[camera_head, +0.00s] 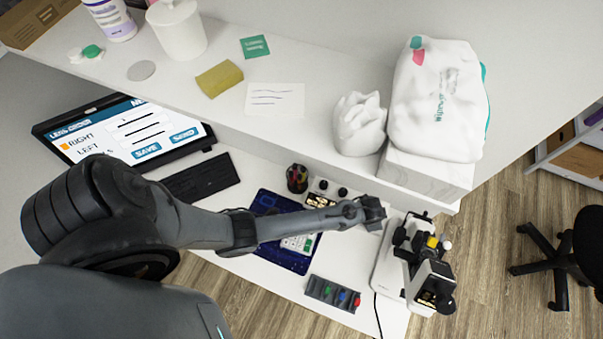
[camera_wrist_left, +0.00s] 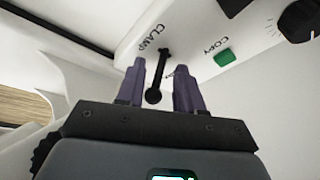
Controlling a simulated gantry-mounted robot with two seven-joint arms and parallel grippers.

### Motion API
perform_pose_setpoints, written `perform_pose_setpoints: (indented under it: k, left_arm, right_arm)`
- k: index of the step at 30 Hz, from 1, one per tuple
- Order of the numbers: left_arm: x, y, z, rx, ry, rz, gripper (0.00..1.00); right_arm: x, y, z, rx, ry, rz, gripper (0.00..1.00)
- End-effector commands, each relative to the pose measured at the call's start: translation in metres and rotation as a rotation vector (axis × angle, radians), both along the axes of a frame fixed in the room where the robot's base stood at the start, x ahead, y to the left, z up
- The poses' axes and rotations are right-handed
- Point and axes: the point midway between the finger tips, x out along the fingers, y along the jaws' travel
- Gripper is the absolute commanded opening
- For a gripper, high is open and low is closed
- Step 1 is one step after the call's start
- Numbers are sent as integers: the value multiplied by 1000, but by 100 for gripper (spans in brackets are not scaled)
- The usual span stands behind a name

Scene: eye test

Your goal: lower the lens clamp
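The lens clamp lever (camera_wrist_left: 153,95), black with a round end, hangs from a white panel marked CLAMP in the left wrist view. It lies between the two fingers of my left gripper (camera_wrist_left: 160,68), with a visible gap to the finger on the right; I cannot tell whether it touches the finger on the left. The fingers are apart. In the head view my left gripper (camera_head: 374,213) is beside the white and black lens machine (camera_head: 387,278), at its upper left; the lever cannot be made out there. My right gripper is not in view.
A green COPY button (camera_wrist_left: 224,57) and a dark knob (camera_wrist_left: 298,20) sit on the panel. A tray with coloured pieces (camera_head: 333,293) and a pen cup (camera_head: 297,178) stand on the desk.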

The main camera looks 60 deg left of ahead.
Motion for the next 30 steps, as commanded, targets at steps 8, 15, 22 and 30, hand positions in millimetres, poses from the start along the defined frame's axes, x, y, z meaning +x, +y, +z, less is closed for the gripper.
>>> perform_pose_setpoints:
  k: [8,15,22,30]
  left_arm:
    - [-17,8,40,-67,-55,1,36]
    - [-35,12,83,-66,-53,3,36]
    - [-65,17,83,-65,-28,13,36]
    - [-111,26,58,-66,13,39,36]
  right_arm:
    - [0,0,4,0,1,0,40]
    - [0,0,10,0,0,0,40]
    - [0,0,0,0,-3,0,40]
    - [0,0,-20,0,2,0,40]
